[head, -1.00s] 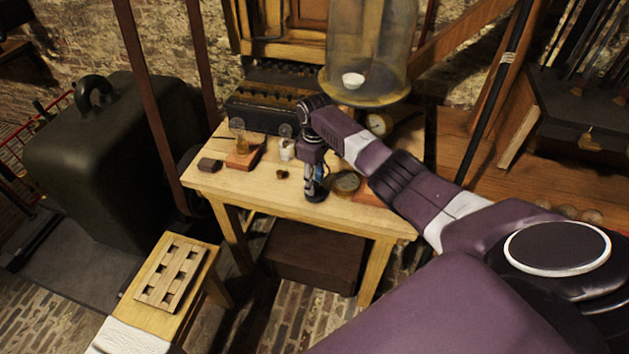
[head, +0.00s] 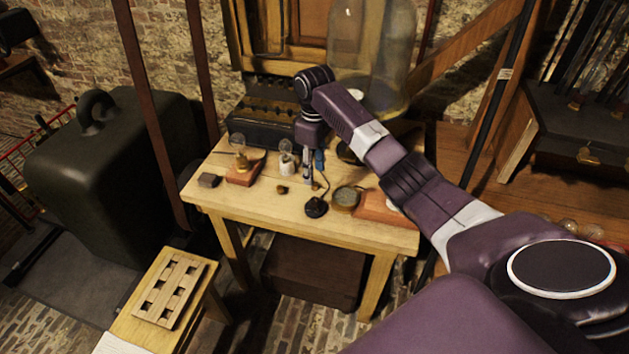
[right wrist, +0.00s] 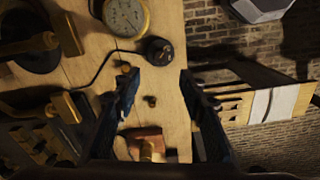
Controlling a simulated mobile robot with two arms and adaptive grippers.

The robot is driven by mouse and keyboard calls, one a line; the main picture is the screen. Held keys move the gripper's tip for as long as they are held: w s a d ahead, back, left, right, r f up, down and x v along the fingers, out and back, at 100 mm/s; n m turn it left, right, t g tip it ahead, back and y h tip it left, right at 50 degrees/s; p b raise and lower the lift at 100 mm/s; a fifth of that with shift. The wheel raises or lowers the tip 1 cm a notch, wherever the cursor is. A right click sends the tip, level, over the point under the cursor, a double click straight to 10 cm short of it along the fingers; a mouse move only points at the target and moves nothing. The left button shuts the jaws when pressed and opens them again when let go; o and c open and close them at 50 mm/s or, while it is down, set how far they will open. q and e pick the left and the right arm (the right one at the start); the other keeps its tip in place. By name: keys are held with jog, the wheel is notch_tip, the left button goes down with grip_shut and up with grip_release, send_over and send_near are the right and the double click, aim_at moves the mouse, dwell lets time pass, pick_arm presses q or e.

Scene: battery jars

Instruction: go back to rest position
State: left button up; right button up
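My right gripper (head: 313,172) hangs pointing down above the wooden table (head: 260,205), behind a small round black piece with a cord (head: 316,207). In the right wrist view my right gripper (right wrist: 160,78) has its two dark fingers spread wide with nothing between them. The black piece (right wrist: 160,50) lies on the table past the fingertips, apart from them. A small brass knob (head: 282,190) lies on the table to its left. My left gripper is in neither view.
The table also bears a brass dial (head: 346,198), bulbs on stands (head: 286,162), a dark block (head: 209,180) and a black box (head: 262,125). A tall glass jar (head: 370,50) stands behind my right arm. A slotted wooden rack (head: 170,290) is on the low bench at left.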

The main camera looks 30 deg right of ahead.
jog(key=shift+r, duration=0.4)
